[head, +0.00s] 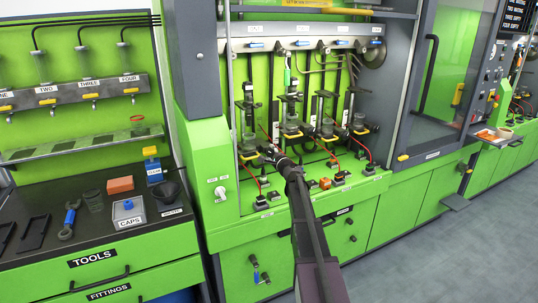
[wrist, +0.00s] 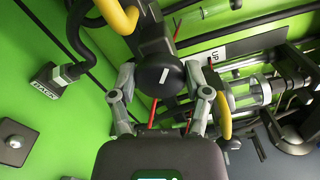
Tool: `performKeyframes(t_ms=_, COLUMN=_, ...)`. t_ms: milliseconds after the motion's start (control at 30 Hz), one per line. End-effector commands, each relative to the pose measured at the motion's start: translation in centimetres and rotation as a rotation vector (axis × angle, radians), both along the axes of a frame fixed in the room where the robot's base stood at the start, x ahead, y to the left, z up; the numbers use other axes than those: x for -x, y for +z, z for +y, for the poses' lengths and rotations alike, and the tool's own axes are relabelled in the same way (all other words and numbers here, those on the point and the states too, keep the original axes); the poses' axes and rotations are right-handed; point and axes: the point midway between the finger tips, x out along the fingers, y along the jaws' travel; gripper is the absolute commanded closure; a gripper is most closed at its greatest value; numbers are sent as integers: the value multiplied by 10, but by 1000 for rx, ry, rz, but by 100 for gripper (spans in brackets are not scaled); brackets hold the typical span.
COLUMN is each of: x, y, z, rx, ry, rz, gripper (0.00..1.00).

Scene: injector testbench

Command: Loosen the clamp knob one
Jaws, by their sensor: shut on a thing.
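A round black clamp knob (wrist: 162,78) with a white mark on its face shows in the wrist view. My gripper (wrist: 164,88) has one finger on each side of the knob and is shut on it. The white mark stands close to upright, leaning slightly. In the head view my gripper (head: 269,153) reaches the lower part of the leftmost injector station (head: 247,118) on the green testbench. There my gripper and arm hide most of the knob.
More injector stations (head: 291,115) with black clamps stand close on the right. Yellow handles (wrist: 224,115) and a red line lie near my fingers in the wrist view. A black-topped tool bench (head: 95,215) stands at left. Grey floor (head: 440,250) is free at right.

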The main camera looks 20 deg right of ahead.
Motion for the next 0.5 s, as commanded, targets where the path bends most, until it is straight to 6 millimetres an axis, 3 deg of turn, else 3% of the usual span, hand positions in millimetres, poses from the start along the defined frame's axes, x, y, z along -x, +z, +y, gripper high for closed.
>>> performKeyframes(t_ms=500, x=-1, y=-2, z=1, rx=373, ry=0, rz=-13, gripper=85)
